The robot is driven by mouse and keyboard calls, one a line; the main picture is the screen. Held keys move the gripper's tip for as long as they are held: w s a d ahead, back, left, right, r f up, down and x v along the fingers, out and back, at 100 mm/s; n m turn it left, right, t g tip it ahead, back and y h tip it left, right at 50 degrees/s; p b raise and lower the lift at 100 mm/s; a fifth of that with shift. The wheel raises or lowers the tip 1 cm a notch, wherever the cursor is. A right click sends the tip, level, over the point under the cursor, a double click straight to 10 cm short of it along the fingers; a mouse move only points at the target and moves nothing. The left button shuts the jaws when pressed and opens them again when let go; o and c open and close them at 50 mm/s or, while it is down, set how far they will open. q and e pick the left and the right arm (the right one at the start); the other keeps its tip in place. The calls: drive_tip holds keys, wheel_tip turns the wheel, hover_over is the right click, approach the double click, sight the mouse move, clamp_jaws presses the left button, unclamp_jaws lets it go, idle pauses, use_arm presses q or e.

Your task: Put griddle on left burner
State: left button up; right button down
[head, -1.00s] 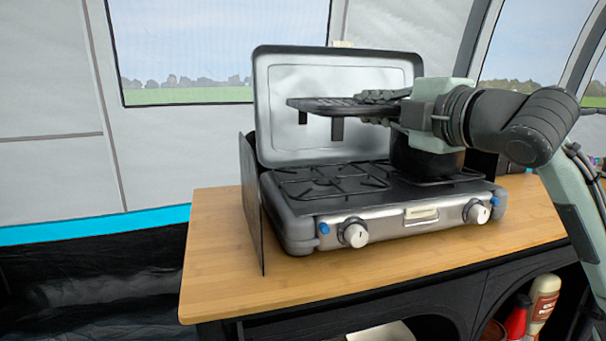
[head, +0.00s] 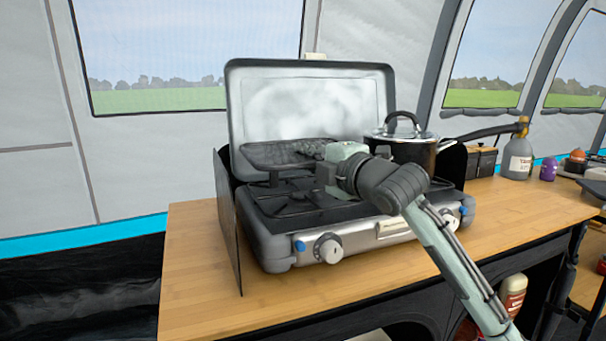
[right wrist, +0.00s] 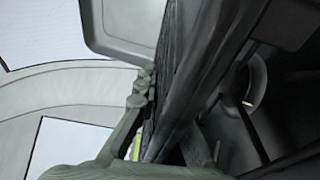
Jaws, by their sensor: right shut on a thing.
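The black ribbed griddle (head: 272,155) is over the rear of the left burner (head: 290,196), in front of the raised stove lid. My right gripper (head: 312,149) is shut on the griddle's right end. The griddle looks roughly level and close above the grate; I cannot tell whether it touches it. In the right wrist view the griddle (right wrist: 195,85) runs as a dark edge beside my gripper's finger (right wrist: 138,100). My wrist and arm hide part of the stove's middle. My left gripper is not in view.
A black pot (head: 413,152) with a glass lid stands on the stove's right side. The open lid (head: 310,100) rises behind, and a windscreen panel (head: 228,220) stands at the left. Bare wooden counter (head: 195,235) lies left of the stove. A bottle (head: 517,155) stands farther right.

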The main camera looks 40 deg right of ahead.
wheel_tip(320, 180, down, 3)
drive_tip(key=shift+r, duration=0.1)
drive_tip(key=shift+f, duration=0.5)
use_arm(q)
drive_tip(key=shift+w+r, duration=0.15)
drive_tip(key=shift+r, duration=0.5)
use_arm(e)
drive_tip(key=shift+f+b, duration=0.15)
drive_tip(key=shift+b, duration=0.15)
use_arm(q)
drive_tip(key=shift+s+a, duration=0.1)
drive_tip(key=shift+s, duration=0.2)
use_arm(e)
drive_tip(key=c, duration=1.6)
unclamp_jaws()
drive_tip(key=shift+c, duration=0.2)
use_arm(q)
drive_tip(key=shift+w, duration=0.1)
